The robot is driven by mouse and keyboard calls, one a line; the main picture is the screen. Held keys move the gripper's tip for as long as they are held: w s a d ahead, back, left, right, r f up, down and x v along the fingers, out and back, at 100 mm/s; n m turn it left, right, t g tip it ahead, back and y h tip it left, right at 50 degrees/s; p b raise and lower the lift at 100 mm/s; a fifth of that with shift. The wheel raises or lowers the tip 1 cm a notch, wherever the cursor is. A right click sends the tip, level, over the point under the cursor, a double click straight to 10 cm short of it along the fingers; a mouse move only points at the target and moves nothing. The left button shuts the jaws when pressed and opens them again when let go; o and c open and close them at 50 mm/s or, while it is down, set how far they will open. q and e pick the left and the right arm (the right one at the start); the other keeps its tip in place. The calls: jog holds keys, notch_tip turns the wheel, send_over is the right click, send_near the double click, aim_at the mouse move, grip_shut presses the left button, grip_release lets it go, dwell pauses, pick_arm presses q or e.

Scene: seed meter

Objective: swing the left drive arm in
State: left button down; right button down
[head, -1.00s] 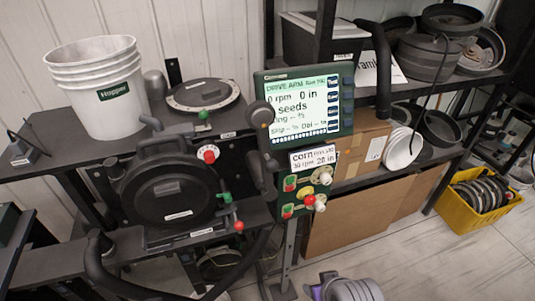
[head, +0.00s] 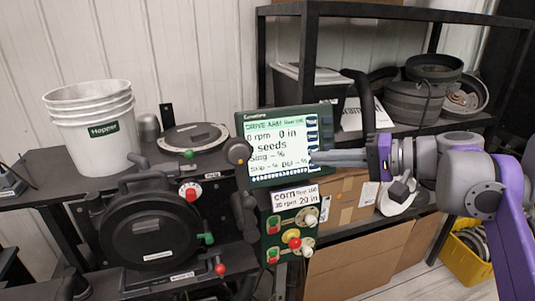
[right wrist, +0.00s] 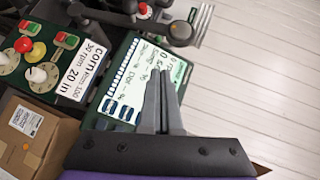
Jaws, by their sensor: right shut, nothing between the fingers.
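The seed meter (head: 150,226) is a round black housing on the stand at the left in the head view. A dark arm with a round knob (head: 237,151) stands between it and the green monitor (head: 290,146); I cannot tell whether this is the left drive arm. The monitor reads DRIVE ARM, 0 rpm, 0 in. My right gripper (head: 314,158) is shut and empty, its fingertips in front of the monitor's right side. In the right wrist view the shut fingers (right wrist: 158,75) overlap the monitor's screen (right wrist: 133,92); contact cannot be told. My left gripper is not in view.
A control box (head: 289,237) with buttons and knobs hangs below the monitor. A white hopper bucket (head: 95,135) and a round disc unit (head: 193,136) stand on the bench. Cardboard boxes (head: 350,262), a shelf of dark pots (head: 414,103) and a yellow crate (head: 463,262) are at the right.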

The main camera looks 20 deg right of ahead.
jog(key=r, duration=0.1)
jog(key=d+r, duration=0.1)
jog(key=r, duration=0.1)
jog(key=shift+w+d+t+y, duration=0.2)
jog(key=shift+w+t+y, duration=0.05)
jog(key=shift+t+y, duration=0.15)
jog(key=x, duration=0.4)
jog(key=s+a+x, duration=0.1)
jog(key=x, duration=0.3)
jog(key=s+x, duration=0.1)
jog(key=x, duration=0.4)
jog(key=shift+a+f, duration=0.3)
jog(key=shift+a, duration=0.05)
jog(key=shift+s, duration=0.1)
